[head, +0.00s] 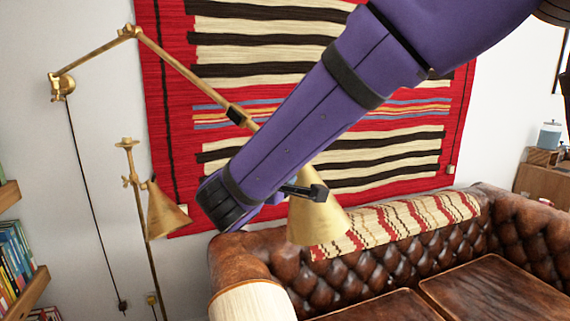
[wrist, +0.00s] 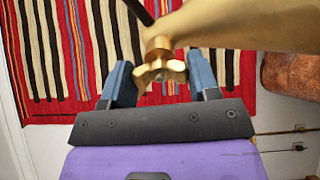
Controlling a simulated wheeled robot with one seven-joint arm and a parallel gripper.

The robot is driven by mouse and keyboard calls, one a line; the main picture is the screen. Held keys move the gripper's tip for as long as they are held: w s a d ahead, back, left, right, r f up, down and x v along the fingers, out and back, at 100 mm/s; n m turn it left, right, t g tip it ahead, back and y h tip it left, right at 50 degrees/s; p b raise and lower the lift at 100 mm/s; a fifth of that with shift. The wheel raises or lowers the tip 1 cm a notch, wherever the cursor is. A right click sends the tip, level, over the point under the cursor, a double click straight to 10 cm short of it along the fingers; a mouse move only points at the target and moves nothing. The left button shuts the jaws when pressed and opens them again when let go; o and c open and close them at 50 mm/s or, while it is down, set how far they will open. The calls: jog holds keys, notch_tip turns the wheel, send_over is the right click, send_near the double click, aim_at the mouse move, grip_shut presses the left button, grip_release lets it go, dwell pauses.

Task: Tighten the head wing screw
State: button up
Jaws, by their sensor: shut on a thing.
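The head wing screw (wrist: 160,70) is a brass knob with wings, at the head of a brass wall lamp. In the wrist view it sits between the two blue fingers of my gripper (wrist: 163,82), which is shut on it, a finger on each side. The lamp's brass cone shade (head: 318,218) hangs beside my gripper in the head view; its wide brass surface also fills the upper right of the wrist view (wrist: 245,25). The lamp's jointed arm (head: 185,72) runs up left to a wall mount (head: 62,86). In the head view my purple arm hides the screw.
A second brass lamp (head: 166,212) stands at the left, near the shelf of books (head: 14,262). A brown leather sofa (head: 375,262) with a striped throw (head: 395,222) is below the shade. A red striped rug (head: 172,110) hangs on the wall behind.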

jog(key=shift+r+m, duration=0.1)
jog(key=shift+m, duration=0.6)
jog(key=o, duration=0.9)
jog(key=shift+s+a, duration=0.1)
jog(key=v, duration=1)
jog(key=shift+s, duration=0.25)
